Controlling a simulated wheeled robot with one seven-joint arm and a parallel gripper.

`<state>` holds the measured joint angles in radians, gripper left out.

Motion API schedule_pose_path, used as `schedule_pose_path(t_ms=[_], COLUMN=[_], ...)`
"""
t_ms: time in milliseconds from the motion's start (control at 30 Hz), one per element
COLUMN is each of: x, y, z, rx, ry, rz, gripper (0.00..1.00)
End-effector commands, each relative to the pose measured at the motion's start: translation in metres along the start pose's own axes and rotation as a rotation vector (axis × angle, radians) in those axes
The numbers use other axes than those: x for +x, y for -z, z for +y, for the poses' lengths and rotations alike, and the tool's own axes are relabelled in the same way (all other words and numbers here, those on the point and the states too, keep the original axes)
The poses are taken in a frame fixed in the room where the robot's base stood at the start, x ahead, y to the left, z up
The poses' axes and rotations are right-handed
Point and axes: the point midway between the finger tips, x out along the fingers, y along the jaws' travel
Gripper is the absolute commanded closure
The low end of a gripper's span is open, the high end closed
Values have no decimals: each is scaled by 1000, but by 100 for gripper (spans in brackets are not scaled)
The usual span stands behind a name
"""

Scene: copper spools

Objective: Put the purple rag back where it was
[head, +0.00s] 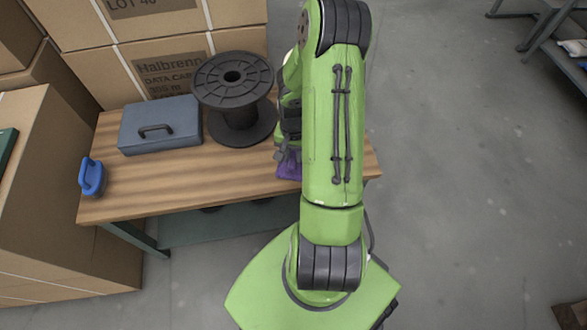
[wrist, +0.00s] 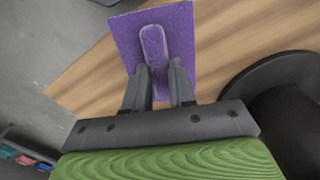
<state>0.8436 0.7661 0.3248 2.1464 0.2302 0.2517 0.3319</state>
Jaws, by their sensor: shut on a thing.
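The purple rag (head: 289,165) shows at the right end of the wooden table (head: 190,186), partly hidden behind my green arm in the head view. In the wrist view the purple rag (wrist: 182,32) is a flat square with a raised loop-like ridge in its middle. My gripper (wrist: 161,68) is shut on that ridge. The rag is over or on the wood near the table's edge; I cannot tell whether it touches the top. In the head view my gripper is mostly hidden by the arm.
A black spool (head: 236,93) stands just left of the rag. A blue-grey case (head: 160,124) and a blue handled object (head: 91,177) are further left. Cardboard boxes (head: 150,45) are stacked behind and left. The table's front middle is bare; open floor lies to the right.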

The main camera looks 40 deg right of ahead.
Motion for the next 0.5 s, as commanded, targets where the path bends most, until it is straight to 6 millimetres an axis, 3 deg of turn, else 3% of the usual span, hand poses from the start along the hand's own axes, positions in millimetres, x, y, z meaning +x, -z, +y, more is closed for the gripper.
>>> schedule_pose_path(t_ms=[300,500], x=[51,49], y=[0,1], z=[0,0], rx=[-1,-2], ry=[0,0], rz=[0,2], gripper=[100,100])
